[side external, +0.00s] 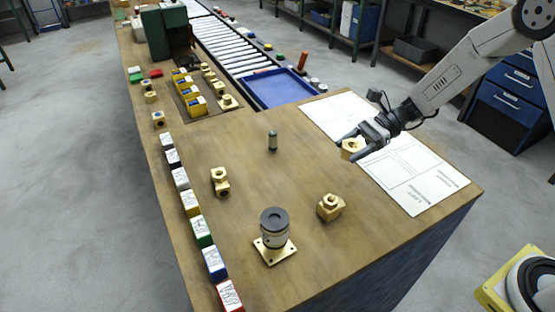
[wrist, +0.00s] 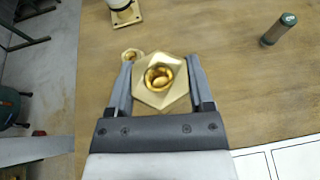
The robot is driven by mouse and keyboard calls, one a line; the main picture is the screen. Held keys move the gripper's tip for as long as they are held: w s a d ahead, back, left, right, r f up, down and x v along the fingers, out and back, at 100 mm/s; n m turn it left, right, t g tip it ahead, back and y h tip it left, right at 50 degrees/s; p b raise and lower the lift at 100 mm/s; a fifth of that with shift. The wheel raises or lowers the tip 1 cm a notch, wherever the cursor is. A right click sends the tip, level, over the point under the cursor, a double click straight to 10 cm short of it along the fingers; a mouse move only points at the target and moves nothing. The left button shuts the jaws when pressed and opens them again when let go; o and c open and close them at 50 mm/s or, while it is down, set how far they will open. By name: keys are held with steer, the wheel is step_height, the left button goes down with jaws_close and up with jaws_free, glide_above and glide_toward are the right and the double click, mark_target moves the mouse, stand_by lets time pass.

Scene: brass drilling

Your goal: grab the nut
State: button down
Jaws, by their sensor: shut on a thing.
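A brass hexagonal nut (side external: 352,145) with a round threaded hole is between the fingers of my gripper (side external: 353,149). In the wrist view the nut (wrist: 147,98) shows its hexagonal face and hole, with one finger of my gripper (wrist: 160,66) against each side. My gripper is shut on it and holds it above the workbench, near the white printed sheet (side external: 425,185). A brass fitting (side external: 330,208) stands on the bench below and left of my gripper; in the wrist view it is partly hidden behind the nut and left finger.
A dark-capped cylinder on a square brass base (side external: 273,251) stands near the front. A small green-topped cylinder (side external: 272,141) stands mid-bench. More brass fittings (side external: 221,187) and a row of coloured boxes (side external: 203,232) are at left. A blue tray (side external: 278,88) lies behind.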

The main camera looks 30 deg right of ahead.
steer(key=shift+s+d+r, duration=0.1)
steer(key=shift+s+r, duration=0.25)
steer(key=shift+s, duration=0.35)
steer(key=shift+s+d+r, duration=0.1)
steer(key=shift+s+r, duration=0.2)
steer(key=shift+s, duration=0.35)
steer(key=shift+a, duration=0.15)
